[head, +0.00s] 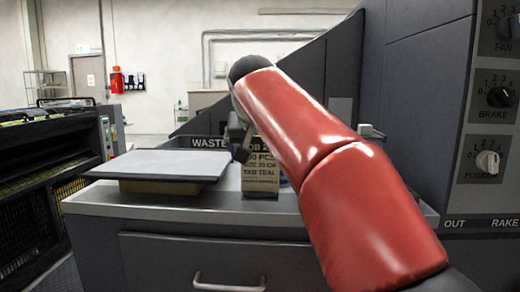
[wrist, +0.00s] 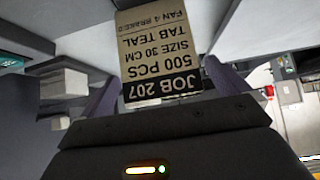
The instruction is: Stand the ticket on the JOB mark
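The ticket (head: 260,172) is a cream card with dark print and a black top strip. In the head view it stands upright on the grey bench top, its upper left partly covered by my gripper (head: 241,150). In the wrist view the ticket (wrist: 160,55) appears upside down and reads JOB 207, 500 PCS, SIZE 30 CM, TAB TEAL. There my gripper's two fingers (wrist: 162,85) are spread, one on each side of the card's top end; I see no firm contact. I cannot make out a JOB mark in either view.
A flat grey slab (head: 160,165) on a tan block is left of the ticket. A WASTE label (head: 210,142) is behind. My red arm hides the bench's right part.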

